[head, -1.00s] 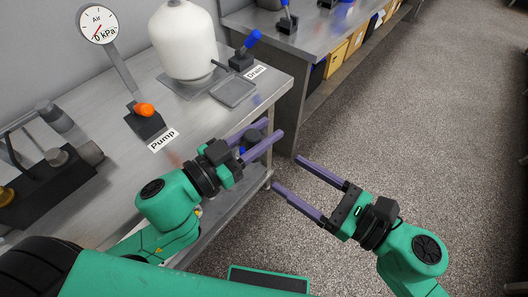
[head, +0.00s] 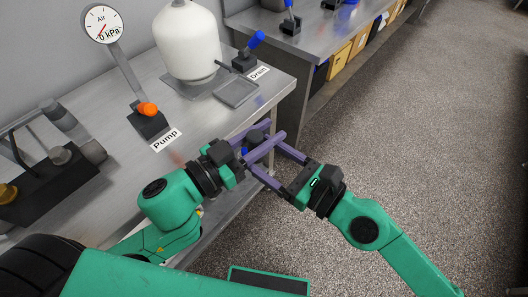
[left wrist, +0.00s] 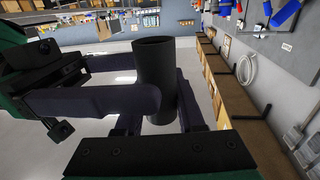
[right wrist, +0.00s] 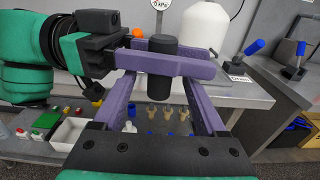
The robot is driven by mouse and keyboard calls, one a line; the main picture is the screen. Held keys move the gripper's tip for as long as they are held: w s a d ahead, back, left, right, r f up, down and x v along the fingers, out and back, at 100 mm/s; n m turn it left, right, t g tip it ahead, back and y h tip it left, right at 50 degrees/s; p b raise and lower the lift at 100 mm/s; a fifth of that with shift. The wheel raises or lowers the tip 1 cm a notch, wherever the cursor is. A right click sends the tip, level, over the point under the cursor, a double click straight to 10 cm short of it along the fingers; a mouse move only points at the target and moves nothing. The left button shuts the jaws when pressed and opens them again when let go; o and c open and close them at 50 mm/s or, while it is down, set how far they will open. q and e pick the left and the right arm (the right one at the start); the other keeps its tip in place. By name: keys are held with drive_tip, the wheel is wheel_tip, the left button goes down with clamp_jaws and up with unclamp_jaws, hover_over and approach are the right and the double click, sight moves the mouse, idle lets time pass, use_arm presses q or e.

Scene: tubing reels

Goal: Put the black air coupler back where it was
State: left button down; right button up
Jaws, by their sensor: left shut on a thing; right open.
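The black air coupler is a dark upright cylinder, seen in the right wrist view (right wrist: 161,84) and in the left wrist view (left wrist: 154,72). My left gripper (head: 264,138) is shut on it and holds it in the air off the bench's front corner. In the head view, the coupler is mostly hidden among the fingers. My right gripper (head: 268,155) is open. Its fingers reach in from the right, one on each side of the coupler below the left fingers. I cannot tell whether they touch it.
The steel bench (head: 205,120) carries a pump lever (head: 148,115), a gauge (head: 101,22), a white tank (head: 187,42) and a drain lever (head: 248,55). In the right wrist view, a lower shelf holds a white tray (right wrist: 68,134) and several small parts. The floor on the right is clear.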

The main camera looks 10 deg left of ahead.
clamp_jaws()
use_arm(q)
drive_tip(key=shift+c, duration=2.2)
unclamp_jaws()
